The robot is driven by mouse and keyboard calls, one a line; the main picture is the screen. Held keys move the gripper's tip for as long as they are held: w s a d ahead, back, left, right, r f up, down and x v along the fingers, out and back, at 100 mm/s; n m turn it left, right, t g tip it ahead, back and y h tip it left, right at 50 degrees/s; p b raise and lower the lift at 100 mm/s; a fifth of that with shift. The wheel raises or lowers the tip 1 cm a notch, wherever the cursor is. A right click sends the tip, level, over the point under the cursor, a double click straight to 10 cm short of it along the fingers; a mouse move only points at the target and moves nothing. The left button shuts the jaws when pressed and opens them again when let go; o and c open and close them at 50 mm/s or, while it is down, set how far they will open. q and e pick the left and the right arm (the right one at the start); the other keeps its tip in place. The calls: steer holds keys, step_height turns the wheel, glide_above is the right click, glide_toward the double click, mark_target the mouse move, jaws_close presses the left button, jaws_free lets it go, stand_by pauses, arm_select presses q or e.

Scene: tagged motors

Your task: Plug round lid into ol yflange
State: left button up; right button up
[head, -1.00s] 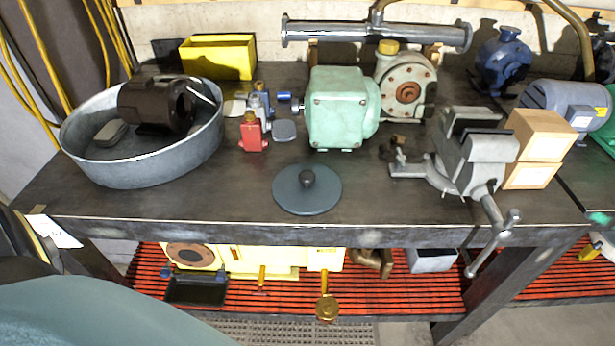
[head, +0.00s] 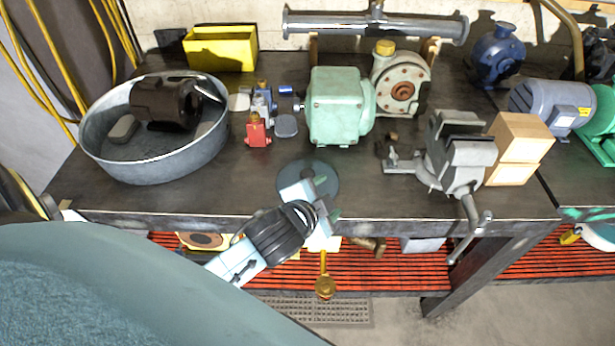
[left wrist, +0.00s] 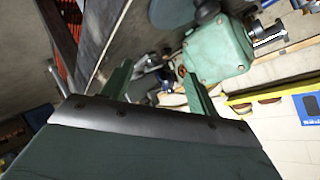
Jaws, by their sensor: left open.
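The round lid (head: 308,167) is a dark grey-blue disc lying flat on the bench near its front edge. My left gripper (head: 322,197) comes in from the lower left and covers the lid's front part and its knob in the head view. A round bolted flange (head: 402,91) faces front on the pale green pump behind the lid. My right gripper is not in view.
A grey vise (head: 460,155) stands right of the lid, beside wooden blocks (head: 518,148). A metal tub (head: 155,165) holding a dark motor is at left. A red bottle-like item (head: 257,133) stands behind the lid. The bench between tub and lid is clear.

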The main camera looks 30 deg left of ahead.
arm_select(q)
steer(key=w+d+r+m+t+h, duration=0.3)
steer(key=w+d+r+m+h, duration=0.15)
steer(key=r+m, duration=0.3)
steer(key=w+d+r+m+t+h, duration=0.4)
steer(key=d+r+m, duration=0.1)
steer(key=r+m, duration=0.25)
steer(key=s+d+r+m+g+h, duration=0.2)
steer(key=d+r+m+g+h, duration=0.4)
steer(key=m+h, duration=0.5)
step_height(320, 180, down, 7)
steer(key=s+d+m+g+y, duration=0.2)
steer(key=s+m+g+y, duration=0.15)
steer(key=m+g, duration=1.1)
steer(key=w+a+f+m+t+y, duration=0.2)
steer(key=a+f+m+y, duration=0.3)
steer(key=a+m+y, duration=0.3)
steer(key=w+a+m+y+p, duration=0.1)
steer(key=w+a+m+y, duration=0.2)
steer(key=a, duration=1.5)
steer(key=y, duration=0.4)
steer(key=shift+a+r+y, duration=0.2)
steer(key=shift+a+y, duration=0.1)
steer(key=shift+a, duration=0.1)
steer(key=shift+g, duration=0.25)
